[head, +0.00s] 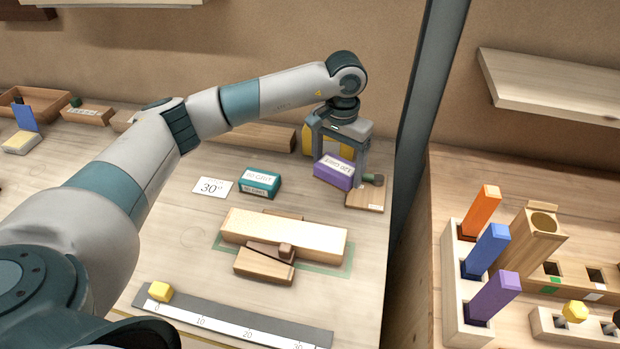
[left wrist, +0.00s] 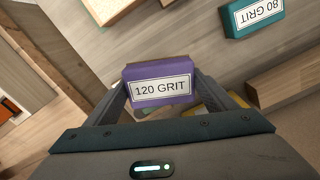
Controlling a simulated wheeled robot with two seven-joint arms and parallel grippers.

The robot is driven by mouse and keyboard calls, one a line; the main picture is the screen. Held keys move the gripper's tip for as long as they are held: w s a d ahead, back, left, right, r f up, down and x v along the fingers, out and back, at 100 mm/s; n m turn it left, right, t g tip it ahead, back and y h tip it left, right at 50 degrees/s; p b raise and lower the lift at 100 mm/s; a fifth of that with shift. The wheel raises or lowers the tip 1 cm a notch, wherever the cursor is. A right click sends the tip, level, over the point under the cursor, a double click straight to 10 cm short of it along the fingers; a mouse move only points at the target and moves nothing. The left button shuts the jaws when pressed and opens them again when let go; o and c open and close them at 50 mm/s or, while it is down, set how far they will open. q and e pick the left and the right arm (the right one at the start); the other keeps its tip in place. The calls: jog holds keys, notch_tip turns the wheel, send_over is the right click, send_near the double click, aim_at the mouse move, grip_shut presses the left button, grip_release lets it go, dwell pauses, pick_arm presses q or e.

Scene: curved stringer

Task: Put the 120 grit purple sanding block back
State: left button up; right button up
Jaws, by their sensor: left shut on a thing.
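The purple sanding block (head: 334,172) with a white label is between the fingers of my left gripper (head: 340,163), at the back right of the bench. In the left wrist view the purple block (left wrist: 161,92) reads "120 GRIT", with a finger of the left gripper (left wrist: 165,108) at each side. The gripper is shut on it. I cannot tell whether the block touches the bench. A teal sanding block (head: 260,182) lies to its left; it reads "80 GRIT" in the left wrist view (left wrist: 254,17). My right gripper is not in view.
A yellow object (head: 309,141) stands behind my gripper. A small wooden board (head: 366,198) with a dark knob is close on the right, near a dark post (head: 425,90).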

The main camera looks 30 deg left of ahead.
aim_at(323, 161)
pick_arm(q)
jog(key=a, duration=0.1)
jog(key=a+f+p, duration=0.1)
jog(key=a, duration=0.1)
jog(key=shift+s+a+f+p, duration=0.15)
jog(key=shift+a+f+p, duration=0.15)
jog(key=shift+f, duration=0.05)
jog(key=a+f, duration=0.1)
jog(key=a+f+p, duration=0.1)
jog(key=a, duration=0.1)
jog(key=shift+s+a+f, duration=0.1)
jog(key=shift+a+f, duration=0.1)
jog(key=shift+a, duration=0.05)
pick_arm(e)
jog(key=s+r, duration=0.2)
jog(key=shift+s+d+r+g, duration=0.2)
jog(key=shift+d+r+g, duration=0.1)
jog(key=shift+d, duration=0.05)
pick_arm(q)
notch_tip(323, 161, down, 3)
jog(key=shift+f+p, duration=0.1)
jog(key=shift+p, duration=1.05)
jog(key=shift+f, duration=0.45)
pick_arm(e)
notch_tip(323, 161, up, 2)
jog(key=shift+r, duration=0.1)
